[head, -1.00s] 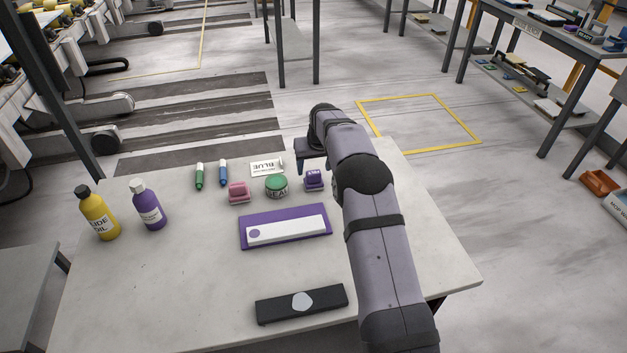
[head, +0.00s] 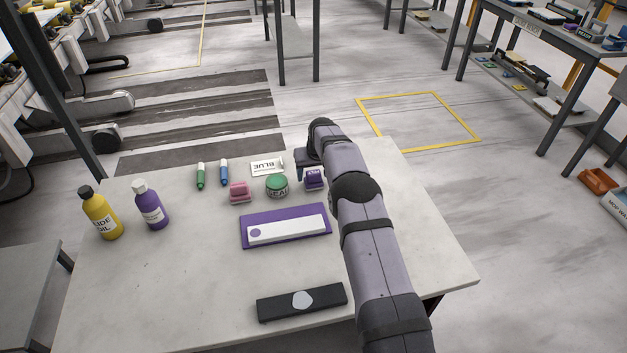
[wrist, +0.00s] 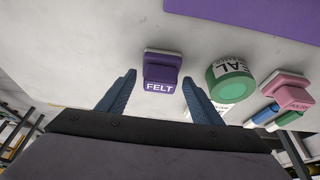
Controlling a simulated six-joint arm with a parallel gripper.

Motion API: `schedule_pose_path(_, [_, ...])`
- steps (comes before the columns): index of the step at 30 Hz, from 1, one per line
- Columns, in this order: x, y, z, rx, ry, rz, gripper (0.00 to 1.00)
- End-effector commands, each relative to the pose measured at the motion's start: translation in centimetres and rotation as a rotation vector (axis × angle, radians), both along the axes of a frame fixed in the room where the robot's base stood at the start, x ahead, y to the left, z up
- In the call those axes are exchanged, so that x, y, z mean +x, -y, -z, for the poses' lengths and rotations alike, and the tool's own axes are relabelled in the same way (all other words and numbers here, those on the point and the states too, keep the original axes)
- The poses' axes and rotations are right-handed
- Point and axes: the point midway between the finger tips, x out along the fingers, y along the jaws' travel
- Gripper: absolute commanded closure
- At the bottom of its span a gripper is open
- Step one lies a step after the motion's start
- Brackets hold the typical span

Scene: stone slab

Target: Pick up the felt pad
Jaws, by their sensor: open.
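The felt pad (head: 314,179) is a small purple block at the right end of the row of small items on the slab. In the wrist view the felt pad (wrist: 162,72) shows its white FELT label and lies ahead of my open jaws, roughly centred between them. My gripper (wrist: 158,82) is open and empty, with one blue finger toward each side of the pad. I cannot tell whether either finger touches it. In the head view my gripper (head: 303,168) is mostly hidden behind my arm, just behind the pad.
A green-lidded seal jar (head: 277,186) stands close beside the pad, with a pink block (head: 239,192) further left. A purple tray (head: 287,246) with a white bar lies in front. Slab right of my arm (head: 420,240) is clear.

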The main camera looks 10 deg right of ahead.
Motion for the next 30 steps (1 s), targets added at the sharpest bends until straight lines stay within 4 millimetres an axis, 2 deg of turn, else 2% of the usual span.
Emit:
schedule_pose_path(2, [0.0, 0.0, 0.0, 0.000, 0.000, 0.000, 0.43])
schedule_pose_path(6, [0.0, 0.0, 0.0, 0.000, 0.000, 0.000, 0.77])
schedule_pose_path(7, [0.0, 0.0, 0.0, 0.000, 0.000, 0.000, 0.78])
schedule_pose_path(19, [0.1, 0.0, -0.8, 0.000, 0.002, 0.000, 0.78])
schedule_pose_path(23, [0.1, 0.0, -2.3, 0.000, 0.004, 0.000, 0.78])
schedule_pose_path(30, [0.1, 0.0, -6.4, 0.000, 0.004, 0.000, 0.78])
